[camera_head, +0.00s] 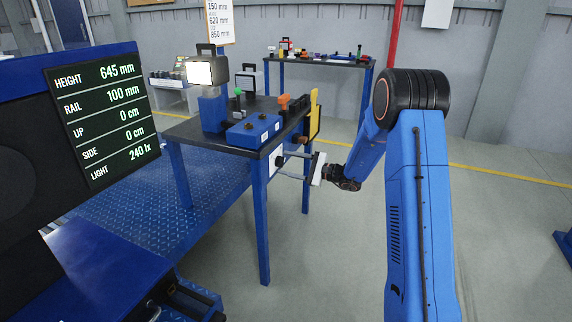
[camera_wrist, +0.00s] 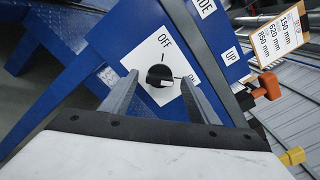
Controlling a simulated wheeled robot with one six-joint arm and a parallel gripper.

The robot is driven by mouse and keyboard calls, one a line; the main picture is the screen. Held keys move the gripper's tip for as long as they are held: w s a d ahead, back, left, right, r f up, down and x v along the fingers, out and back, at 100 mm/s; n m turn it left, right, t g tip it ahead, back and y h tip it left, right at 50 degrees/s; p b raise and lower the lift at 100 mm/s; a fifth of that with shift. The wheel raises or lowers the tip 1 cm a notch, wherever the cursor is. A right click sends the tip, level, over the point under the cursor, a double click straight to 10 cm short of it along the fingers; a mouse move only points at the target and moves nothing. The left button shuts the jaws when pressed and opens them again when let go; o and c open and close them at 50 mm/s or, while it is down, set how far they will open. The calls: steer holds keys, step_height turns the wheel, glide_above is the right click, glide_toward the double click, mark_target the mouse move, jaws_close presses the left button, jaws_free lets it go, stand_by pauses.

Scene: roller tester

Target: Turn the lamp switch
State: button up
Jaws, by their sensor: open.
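The lamp switch is a round black knob (camera_wrist: 160,75) on a white plate (camera_wrist: 147,58) marked OFF and ON. A pale mark on the knob faces its lower right, nearer ON than OFF. In the head view the white plate (camera_head: 276,158) is on the table's side, below its top. My gripper (camera_wrist: 160,84) is open, with one finger on each side of the knob. I cannot tell whether either finger touches it. In the head view my gripper (camera_head: 284,163) reaches left to the plate. A lamp (camera_head: 207,70) glows white on the table.
The table (camera_head: 180,133) holds a blue control box (camera_head: 253,130) and an orange-handled part (camera_head: 284,101). A yellow part (camera_head: 314,110) stands at its right end, above my gripper. A display (camera_head: 108,115) reads LIGHT 240 lx. The floor right of the table is clear.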

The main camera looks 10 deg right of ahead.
steer(key=shift+w+a, duration=0.35)
steer(key=shift+a, duration=0.15)
steer(key=c, duration=1.1)
steer(key=shift+o, duration=0.3)
